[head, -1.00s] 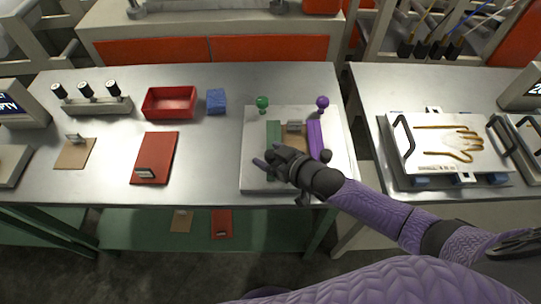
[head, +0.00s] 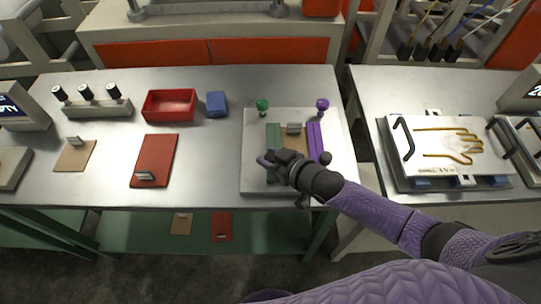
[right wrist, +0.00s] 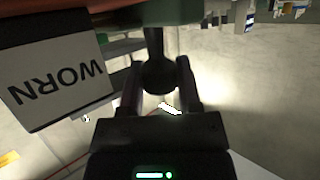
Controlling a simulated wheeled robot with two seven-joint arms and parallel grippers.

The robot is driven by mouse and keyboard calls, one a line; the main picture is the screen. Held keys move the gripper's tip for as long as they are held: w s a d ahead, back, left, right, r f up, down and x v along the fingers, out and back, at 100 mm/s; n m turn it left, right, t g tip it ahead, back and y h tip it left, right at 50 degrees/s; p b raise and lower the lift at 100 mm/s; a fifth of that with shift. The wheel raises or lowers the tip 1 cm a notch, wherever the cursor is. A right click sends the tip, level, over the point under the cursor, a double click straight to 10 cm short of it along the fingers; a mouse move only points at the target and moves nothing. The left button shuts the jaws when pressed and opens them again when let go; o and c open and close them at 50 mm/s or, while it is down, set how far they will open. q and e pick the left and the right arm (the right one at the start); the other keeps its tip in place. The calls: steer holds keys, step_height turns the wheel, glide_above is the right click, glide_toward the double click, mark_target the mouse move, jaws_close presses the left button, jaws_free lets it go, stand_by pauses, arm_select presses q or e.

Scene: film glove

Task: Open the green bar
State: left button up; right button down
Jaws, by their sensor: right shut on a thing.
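The green bar (head: 273,138) lies on the left side of a pale square plate (head: 255,186), roughly parallel to a purple bar (head: 314,138). A brown piece with a small metal handle (head: 294,128) lies between the bars. My right gripper (head: 270,164) is at the near end of the green bar and covers that end. In the right wrist view its fingers (right wrist: 160,82) are shut around a dark round knob (right wrist: 158,72), with a green surface (right wrist: 180,12) just above it. My left gripper is not in view.
A green knob (head: 262,106) and a purple knob (head: 322,105) stand at the plate's back edge. A blue block (head: 216,104), red tray (head: 168,104) and red card (head: 155,160) lie to the left. A label reading WORN (right wrist: 58,82) is close by in the wrist view.

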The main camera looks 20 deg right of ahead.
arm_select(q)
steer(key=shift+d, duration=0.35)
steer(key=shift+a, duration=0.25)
arm_select(e)
steer(key=shift+w+a, duration=0.1)
steer(key=shift+a, duration=0.25)
steer(key=a, duration=0.1)
steer(key=w+a, duration=0.1)
steer(key=a, duration=0.1)
steer(key=shift+a, duration=0.3)
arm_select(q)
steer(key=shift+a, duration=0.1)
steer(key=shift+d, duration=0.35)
arm_select(e)
steer(key=shift+c, duration=1.5)
jaws_free()
